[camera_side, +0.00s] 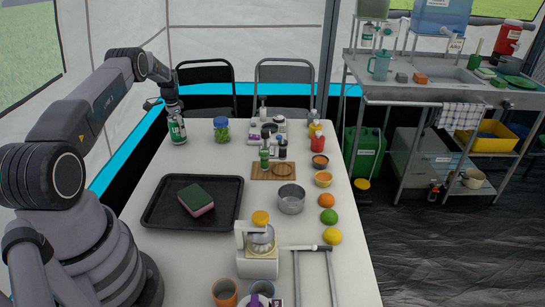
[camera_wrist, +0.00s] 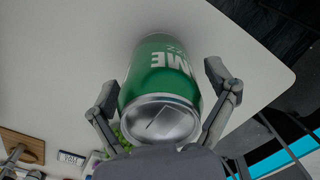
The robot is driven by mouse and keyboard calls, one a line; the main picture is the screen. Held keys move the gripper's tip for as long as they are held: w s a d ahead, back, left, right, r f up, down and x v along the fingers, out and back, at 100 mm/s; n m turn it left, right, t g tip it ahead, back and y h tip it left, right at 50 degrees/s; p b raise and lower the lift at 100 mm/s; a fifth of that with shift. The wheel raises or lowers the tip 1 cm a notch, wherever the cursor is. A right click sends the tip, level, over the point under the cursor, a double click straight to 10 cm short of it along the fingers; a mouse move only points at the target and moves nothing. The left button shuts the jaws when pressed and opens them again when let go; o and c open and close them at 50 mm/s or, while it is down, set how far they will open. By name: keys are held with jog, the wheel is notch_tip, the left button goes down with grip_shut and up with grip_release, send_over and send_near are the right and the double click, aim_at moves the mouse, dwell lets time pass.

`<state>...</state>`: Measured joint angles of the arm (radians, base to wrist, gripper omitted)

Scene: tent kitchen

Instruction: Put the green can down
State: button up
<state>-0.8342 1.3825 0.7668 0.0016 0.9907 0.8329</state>
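The green can (camera_side: 177,130) stands upright at the back left corner of the white table (camera_side: 215,160). In the wrist view the can (camera_wrist: 160,70) is seen from its silver top, with white lettering on its green side. My gripper (camera_side: 172,104) is just above and around the can in the side view. In the wrist view the fingers of my gripper (camera_wrist: 162,80) are spread on both sides of the can, with a narrow gap showing at the right finger and a smaller one at the left. The can's base appears to rest on the table; the contact is not clearly visible.
A black tray (camera_side: 160,214) with a sponge (camera_side: 196,199) lies nearer the front. Several bottles, bowls and fruits fill the table's right side. Chairs (camera_side: 207,80) stand behind the table.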

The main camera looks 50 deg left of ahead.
dwell(0.3)
notch_tip(320, 180, up, 12)
jog(key=w+d+r+t+y, duration=0.1)
jog(key=w+d+r+t, duration=0.15)
jog(key=d+r, duration=1.55)
jog(key=s+d+r, duration=0.3)
jog(key=d+r, duration=0.5)
jog(key=s+d+r+t, duration=0.2)
jog(key=s+d+r, duration=0.2)
jog(key=s+d, duration=0.85)
jog(key=s+d+f, duration=0.2)
jog(key=s+d, duration=0.1)
jog(key=s, duration=0.3)
jog(key=s+d+f+t+h, duration=0.1)
jog(key=s+d+f, duration=0.1)
jog(key=s, duration=0.4)
jog(key=shift+s+d+f, duration=0.2)
jog(key=shift+s+d, duration=0.2)
jog(key=shift+d, duration=0.45)
